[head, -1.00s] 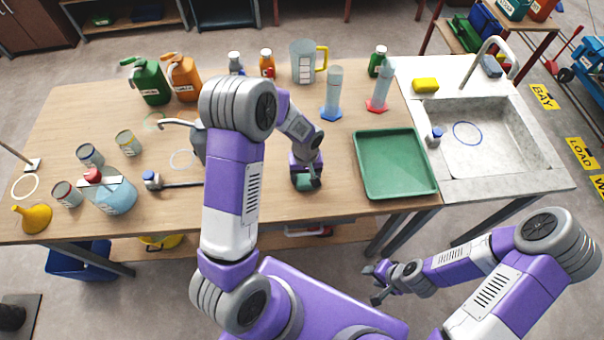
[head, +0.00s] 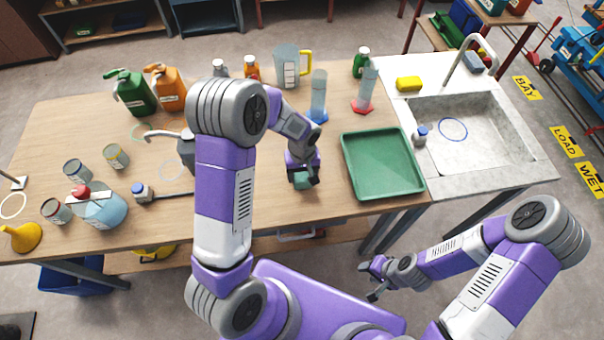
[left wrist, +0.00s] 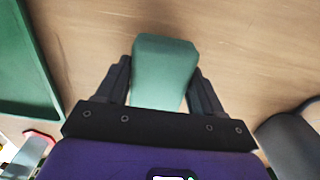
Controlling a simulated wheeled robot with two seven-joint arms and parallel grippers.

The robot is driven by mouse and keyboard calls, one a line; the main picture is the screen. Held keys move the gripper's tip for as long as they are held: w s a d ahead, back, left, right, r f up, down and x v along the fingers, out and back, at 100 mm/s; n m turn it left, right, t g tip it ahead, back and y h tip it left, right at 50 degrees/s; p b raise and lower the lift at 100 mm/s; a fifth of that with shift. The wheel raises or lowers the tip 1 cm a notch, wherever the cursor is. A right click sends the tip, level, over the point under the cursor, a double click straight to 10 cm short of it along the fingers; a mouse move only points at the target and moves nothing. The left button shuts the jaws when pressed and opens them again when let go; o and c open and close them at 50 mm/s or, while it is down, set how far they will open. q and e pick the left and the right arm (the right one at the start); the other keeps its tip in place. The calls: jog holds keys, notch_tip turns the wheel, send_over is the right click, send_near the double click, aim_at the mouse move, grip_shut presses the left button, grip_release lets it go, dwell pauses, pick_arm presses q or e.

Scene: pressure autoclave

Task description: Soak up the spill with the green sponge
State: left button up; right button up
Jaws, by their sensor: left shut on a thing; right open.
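The green sponge (left wrist: 164,68) is a pale green block between the fingers of my left gripper (left wrist: 163,85) in the left wrist view. In the head view my left gripper (head: 304,180) is shut on the sponge (head: 301,181), low over the wooden table (head: 250,213) near its front edge; I cannot tell whether the sponge touches the wood. No spill can be made out; my left arm hides part of the table. My right gripper (head: 372,277) is open and empty, in front of the table below the tray.
A green tray (head: 382,190) lies right of the left gripper, beside the sink (head: 460,130) with a yellow sponge (head: 409,84). Blue-based (head: 318,98) and red-based (head: 366,90) cylinders stand behind.

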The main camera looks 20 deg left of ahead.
pick_arm(q)
jog(key=shift+r+p, duration=1.55)
jog(key=shift+r, duration=0.9)
